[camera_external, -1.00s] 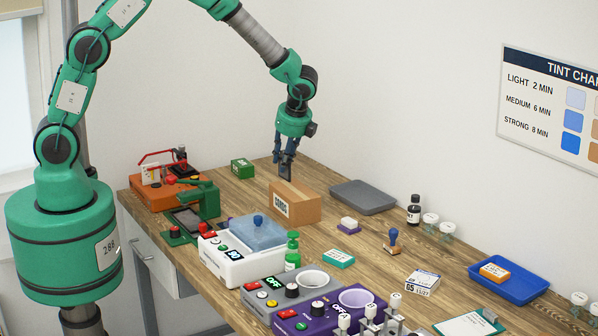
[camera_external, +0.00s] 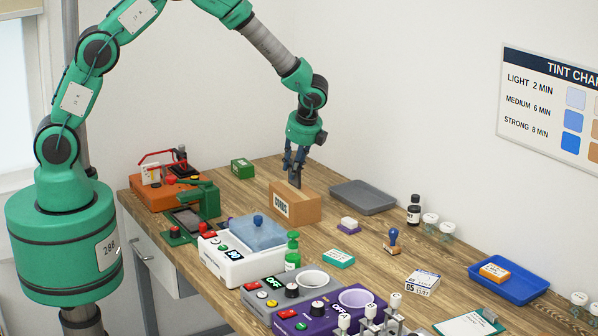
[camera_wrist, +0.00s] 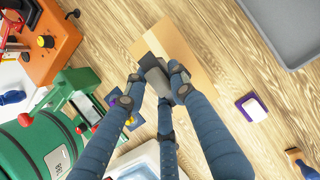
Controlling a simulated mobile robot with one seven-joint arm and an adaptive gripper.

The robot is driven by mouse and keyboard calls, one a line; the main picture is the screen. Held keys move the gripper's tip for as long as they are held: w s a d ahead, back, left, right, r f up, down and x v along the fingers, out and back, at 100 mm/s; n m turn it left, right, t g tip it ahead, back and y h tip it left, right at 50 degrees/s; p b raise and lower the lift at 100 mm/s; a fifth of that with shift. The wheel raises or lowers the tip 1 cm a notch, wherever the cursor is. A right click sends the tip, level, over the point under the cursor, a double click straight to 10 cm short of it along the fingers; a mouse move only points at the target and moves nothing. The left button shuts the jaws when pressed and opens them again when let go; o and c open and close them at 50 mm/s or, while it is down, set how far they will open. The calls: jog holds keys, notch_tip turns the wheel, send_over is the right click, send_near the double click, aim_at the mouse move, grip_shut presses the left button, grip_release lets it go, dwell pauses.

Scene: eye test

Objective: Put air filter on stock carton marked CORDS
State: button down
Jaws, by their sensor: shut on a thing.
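The brown stock carton (camera_external: 303,210) stands on the table near its back. The carton also shows in the wrist view (camera_wrist: 188,45), partly hidden by my fingers. My gripper (camera_external: 295,166) is over the carton's top, pointing down. It is shut on a small dark grey block, seemingly the air filter (camera_external: 296,181). In the wrist view the filter (camera_wrist: 153,66) sits between the fingertips, in front of the carton. I cannot tell whether it touches the carton's top.
A grey tray (camera_external: 363,196) lies right of the carton, and a green box (camera_external: 242,168) behind left. An orange machine (camera_external: 158,196), a green press (camera_external: 205,200) and a white machine (camera_external: 232,262) stand left and in front. Bare wood surrounds the carton.

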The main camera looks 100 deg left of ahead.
jog(key=shift+f, duration=0.45)
jog(key=shift+f, duration=0.1)
jog(key=c, duration=1.4)
grip_release()
jog(key=shift+c, duration=0.2)
jog(key=v, duration=1.2)
jog(key=shift+p, duration=0.3)
jog(key=shift+d, duration=0.1)
